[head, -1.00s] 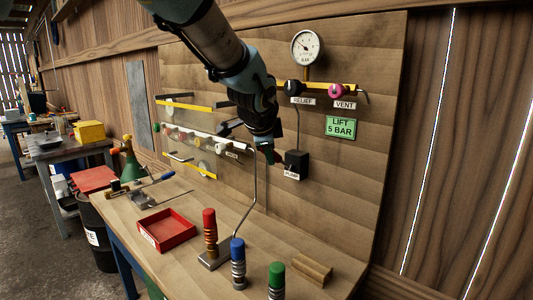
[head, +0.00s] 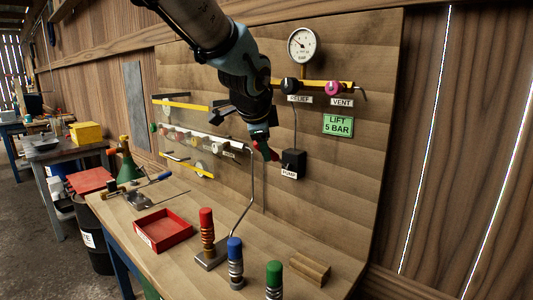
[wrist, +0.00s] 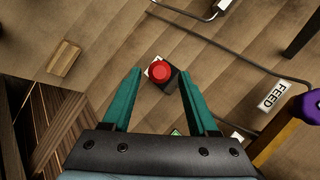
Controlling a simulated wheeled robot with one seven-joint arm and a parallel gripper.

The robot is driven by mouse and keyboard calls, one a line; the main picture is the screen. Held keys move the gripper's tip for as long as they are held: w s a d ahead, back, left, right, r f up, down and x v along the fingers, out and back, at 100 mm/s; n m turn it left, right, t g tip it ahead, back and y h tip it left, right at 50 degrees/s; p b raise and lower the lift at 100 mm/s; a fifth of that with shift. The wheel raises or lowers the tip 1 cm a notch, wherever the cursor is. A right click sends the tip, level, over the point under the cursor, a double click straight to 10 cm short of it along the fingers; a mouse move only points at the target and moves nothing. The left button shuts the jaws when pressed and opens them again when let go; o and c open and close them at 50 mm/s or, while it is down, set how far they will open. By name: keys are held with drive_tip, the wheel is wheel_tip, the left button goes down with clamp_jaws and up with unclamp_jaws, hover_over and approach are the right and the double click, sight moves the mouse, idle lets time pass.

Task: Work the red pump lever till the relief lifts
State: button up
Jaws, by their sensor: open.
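The red knob of the pump lever (head: 274,155) sticks out from the black box (head: 293,162) with the PUMP label on the board. In the wrist view the round red knob (wrist: 161,72) is seen end-on in front of its black box. My gripper (wrist: 160,82) is open, its teal fingers to either side of the knob in that view; I cannot tell whether they touch it. In the head view my gripper (head: 262,148) is just left of the knob and partly hides it. The black relief (head: 290,86) sits higher on the board, below the gauge (head: 302,44).
A pink vent knob (head: 332,88) and a green LIFT 5 BAR sign (head: 338,125) are on the board. Yellow rails and small valves are left of my gripper. On the bench stand a red tray (head: 163,231), a red-handled post (head: 206,230) and blue and green ones.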

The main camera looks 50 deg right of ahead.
drive_tip(key=b+v, duration=0.2)
drive_tip(key=v, duration=0.5)
drive_tip(key=shift+a+r, duration=0.2)
drive_tip(key=shift+r, duration=0.1)
drive_tip(key=shift+s, duration=0.1)
